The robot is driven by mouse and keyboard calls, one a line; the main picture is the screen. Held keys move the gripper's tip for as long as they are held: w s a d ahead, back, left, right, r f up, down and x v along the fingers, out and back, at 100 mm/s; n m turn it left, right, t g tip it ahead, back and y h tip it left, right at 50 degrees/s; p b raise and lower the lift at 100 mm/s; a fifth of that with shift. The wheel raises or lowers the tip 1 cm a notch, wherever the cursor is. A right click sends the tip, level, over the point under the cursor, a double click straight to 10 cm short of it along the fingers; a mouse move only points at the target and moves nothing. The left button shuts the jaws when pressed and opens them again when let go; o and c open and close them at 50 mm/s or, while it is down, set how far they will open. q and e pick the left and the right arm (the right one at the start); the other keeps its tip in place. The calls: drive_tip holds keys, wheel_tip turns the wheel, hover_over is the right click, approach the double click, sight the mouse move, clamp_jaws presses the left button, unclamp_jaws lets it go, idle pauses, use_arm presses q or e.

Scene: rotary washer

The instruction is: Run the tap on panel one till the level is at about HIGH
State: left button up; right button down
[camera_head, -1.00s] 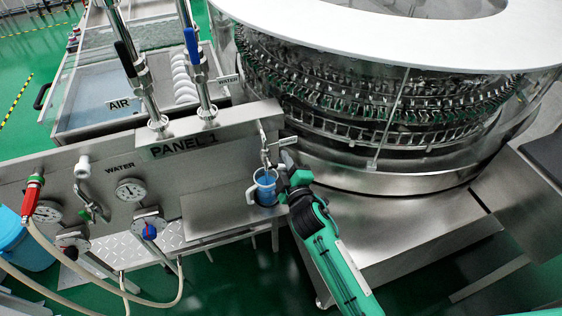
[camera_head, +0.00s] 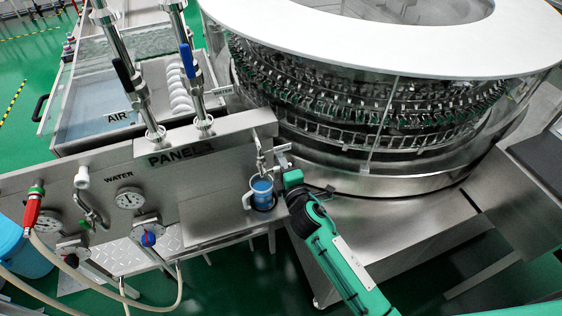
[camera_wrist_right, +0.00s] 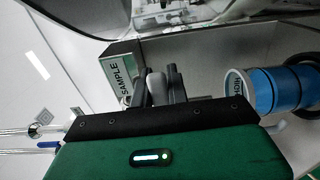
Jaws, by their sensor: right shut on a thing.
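Panel one (camera_head: 180,160) is a steel panel marked "PANEL 1". A small metal tap (camera_head: 259,160) sits at its right end. A blue cup with a white handle (camera_head: 262,195) stands upright under the tap. The cup (camera_wrist_right: 277,90) lies sideways in the right wrist view, with part of a level word on its white band; the liquid surface is not clear. My right gripper (camera_head: 281,156) is at the tap, just above and right of the cup. In the wrist view its dark fingers (camera_wrist_right: 157,85) are shut on the grey tap lever (camera_wrist_right: 155,86). My left gripper is out of view.
A "SAMPLE" label (camera_wrist_right: 116,79) is beside the tap. The large round washer (camera_head: 370,120) stands close behind and right of my right arm. Gauges (camera_head: 130,198), valves and a red-handled hose (camera_head: 33,208) occupy the panel's left. Steel decking (camera_head: 400,222) lies right of the cup.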

drive_tip(key=c, duration=1.4)
unclamp_jaws()
drive_tip(key=shift+o, duration=0.2)
drive_tip(key=shift+s, duration=0.1)
drive_tip(key=b+v, duration=0.3)
drive_tip(key=v, duration=1)
drive_tip(key=shift+s, duration=0.3)
drive_tip(key=shift+d, duration=0.15)
